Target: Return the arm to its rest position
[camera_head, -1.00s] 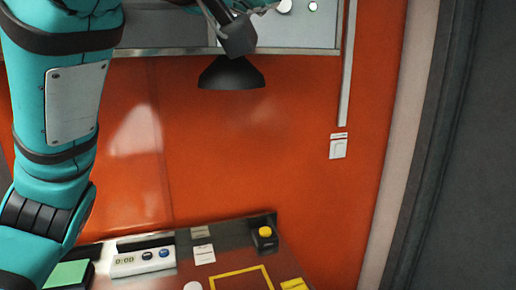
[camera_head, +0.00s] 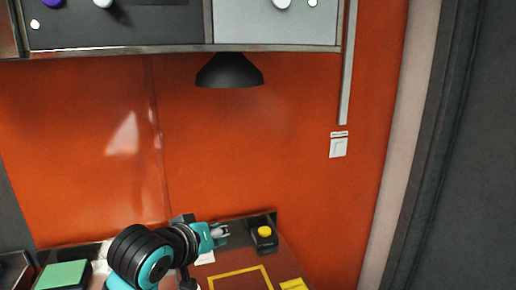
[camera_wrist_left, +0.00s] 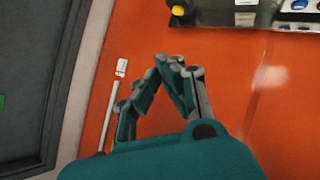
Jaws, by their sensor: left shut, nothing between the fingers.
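My left arm shows low in the head view, with dark ringed joints and teal covers. My left gripper (camera_head: 222,232) is over the back of the counter, left of a black box with a yellow button (camera_head: 264,233). In the left wrist view the gripper's fingers (camera_wrist_left: 170,62) come together at their tips, shut, with nothing between them. The wrist view shows the red wall behind them and the yellow button (camera_wrist_left: 178,10) at the top. My right gripper is in neither view.
A counter (camera_head: 285,262) with a yellow outlined square lies below. A green pad (camera_head: 63,275) is at the left. A black lamp (camera_head: 229,72) hangs under a wall cabinet (camera_head: 115,25). A light switch (camera_head: 338,147) is on the red wall. The wall's middle is clear.

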